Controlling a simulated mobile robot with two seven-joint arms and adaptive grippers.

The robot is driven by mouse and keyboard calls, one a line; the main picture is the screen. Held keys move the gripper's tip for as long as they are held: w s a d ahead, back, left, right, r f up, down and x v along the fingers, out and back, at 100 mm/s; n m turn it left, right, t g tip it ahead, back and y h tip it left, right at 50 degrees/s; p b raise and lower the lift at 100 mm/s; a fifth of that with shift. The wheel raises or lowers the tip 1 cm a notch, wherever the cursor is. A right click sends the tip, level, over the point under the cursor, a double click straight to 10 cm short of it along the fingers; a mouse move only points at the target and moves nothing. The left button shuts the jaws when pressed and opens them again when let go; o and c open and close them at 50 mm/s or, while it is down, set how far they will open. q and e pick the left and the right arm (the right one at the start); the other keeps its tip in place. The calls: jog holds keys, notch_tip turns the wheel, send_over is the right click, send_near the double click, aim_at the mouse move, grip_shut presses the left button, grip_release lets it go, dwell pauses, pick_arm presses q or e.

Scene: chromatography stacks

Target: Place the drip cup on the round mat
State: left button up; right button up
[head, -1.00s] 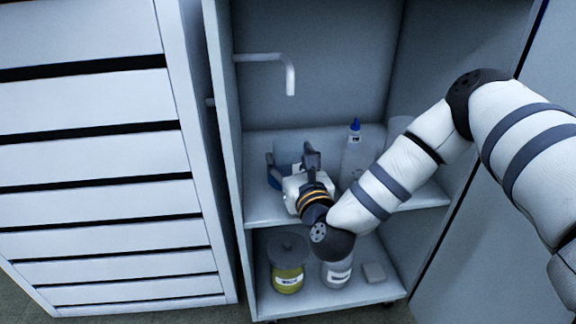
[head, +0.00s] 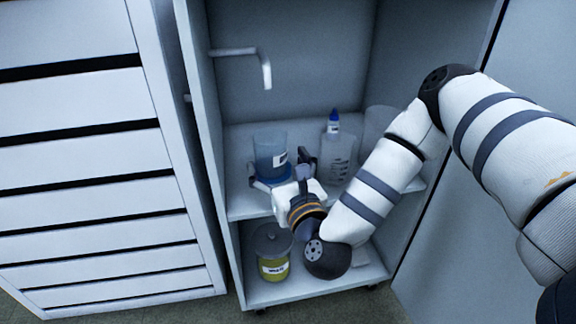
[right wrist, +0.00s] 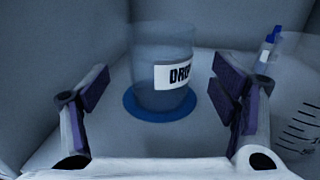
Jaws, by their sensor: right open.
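The drip cup (head: 270,150) is a clear bluish beaker with a white label. It stands upright on the middle shelf, under the bent spout. The round mat (head: 279,181) is a flat blue disc beneath it. In the right wrist view the drip cup (right wrist: 163,82) stands on the round mat (right wrist: 135,110), with the blue rim showing around its base. My right gripper (head: 281,172) is open and empty in front of the cup. In the right wrist view its fingers are spread on either side, apart from the cup. My left gripper is out of view.
A wash bottle with a blue cap (head: 335,150) stands right of the cup, with a clear vessel (head: 379,125) beside it. The bent spout (head: 264,66) hangs above. A yellow waste jar (head: 273,258) stands on the lower shelf. Cabinet walls enclose both sides.

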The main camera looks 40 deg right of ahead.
jog(key=p+v, duration=0.1)
jog(key=v, duration=0.5)
jog(key=shift+s+a, duration=0.1)
jog(key=shift+s, duration=0.2)
